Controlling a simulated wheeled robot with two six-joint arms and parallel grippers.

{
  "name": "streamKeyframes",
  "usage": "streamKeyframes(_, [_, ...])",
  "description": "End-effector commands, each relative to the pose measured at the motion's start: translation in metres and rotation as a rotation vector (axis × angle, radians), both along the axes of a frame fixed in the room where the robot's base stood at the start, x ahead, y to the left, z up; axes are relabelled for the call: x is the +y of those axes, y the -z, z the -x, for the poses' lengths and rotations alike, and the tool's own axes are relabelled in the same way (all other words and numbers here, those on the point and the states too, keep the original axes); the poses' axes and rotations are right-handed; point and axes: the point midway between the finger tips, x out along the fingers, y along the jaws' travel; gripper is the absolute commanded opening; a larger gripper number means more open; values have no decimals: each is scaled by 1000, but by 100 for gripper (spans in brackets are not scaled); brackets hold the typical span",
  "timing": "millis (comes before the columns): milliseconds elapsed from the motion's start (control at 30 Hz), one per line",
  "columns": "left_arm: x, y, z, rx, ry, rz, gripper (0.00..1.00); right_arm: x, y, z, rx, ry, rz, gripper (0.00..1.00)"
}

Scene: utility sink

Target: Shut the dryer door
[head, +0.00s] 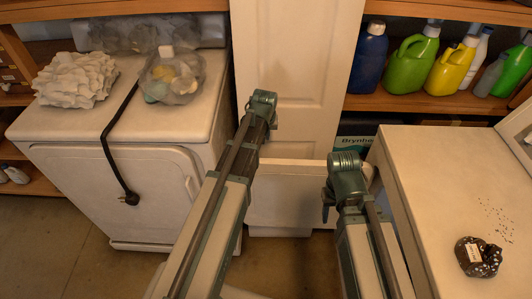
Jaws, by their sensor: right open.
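A white panel (285,198) stands upright between the two white machines, its top edge level. It looks like a door swung out from the right machine (400,205), but my arms hide its right end and the hinge side. My right arm's end stands in front of the panel's right part. My right gripper (328,205) is small and partly hidden there; whether it touches the panel cannot be told. My left arm reaches up across the panel's left side, and its gripper is hidden. The left machine's front door (150,195) looks shut.
A black cord with a plug (130,197) hangs over the left machine. Crumpled white cloth (75,80) and a clear bag (172,78) lie on its top. A dark torn bag (477,257) lies among specks on the right machine. Bottles (410,65) fill the shelf behind. Floor shows at lower left.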

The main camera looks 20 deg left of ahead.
Motion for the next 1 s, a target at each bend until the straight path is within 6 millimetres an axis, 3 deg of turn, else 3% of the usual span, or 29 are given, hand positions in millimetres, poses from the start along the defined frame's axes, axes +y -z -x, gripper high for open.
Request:
streamKeyframes(367, [0,23,-6,2,3,0,0,0,22,0,0,0,0,50])
streamKeyframes(967, [7,104,-33,2,3,0,0,0,104,0,0,-1,0,50])
streamKeyframes(1000, [4,96,-18,3,4,-1,0,0,96,0,0,-1,0,50])
